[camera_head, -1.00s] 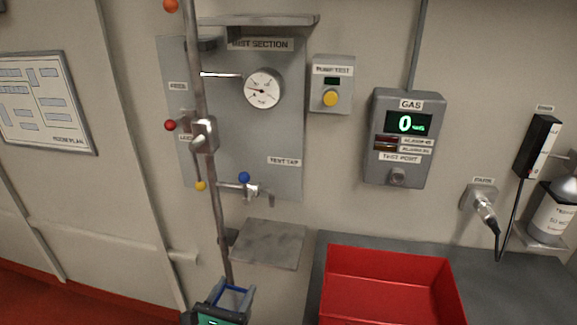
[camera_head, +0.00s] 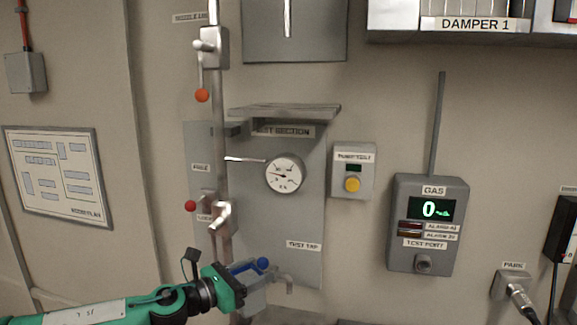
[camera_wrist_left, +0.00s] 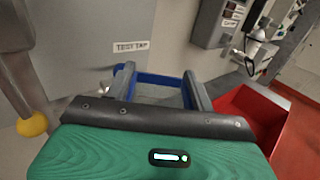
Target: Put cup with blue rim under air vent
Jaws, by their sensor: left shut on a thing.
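My left gripper (camera_head: 243,284) reaches in from the lower left, in front of the test section panel. It is shut on a cup with a blue rim. In the left wrist view, the blue rim (camera_wrist_left: 158,79) spans between the two grey fingers (camera_wrist_left: 155,90); most of the cup is hidden by the gripper. In the head view, the cup's greyish body (camera_head: 252,300) shows just right of the gripper, beside the test tap (camera_head: 285,280) with its blue ball handle. I cannot pick out a thing labelled air vent. My right gripper is not in view.
A vertical pipe (camera_head: 217,110) with valves and coloured balls runs just left of the panel (camera_head: 305,215). A shelf (camera_head: 285,112) juts out above the gauge (camera_head: 285,174). A gas box (camera_head: 428,222) hangs on the right. A red tray (camera_wrist_left: 238,112) lies lower right.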

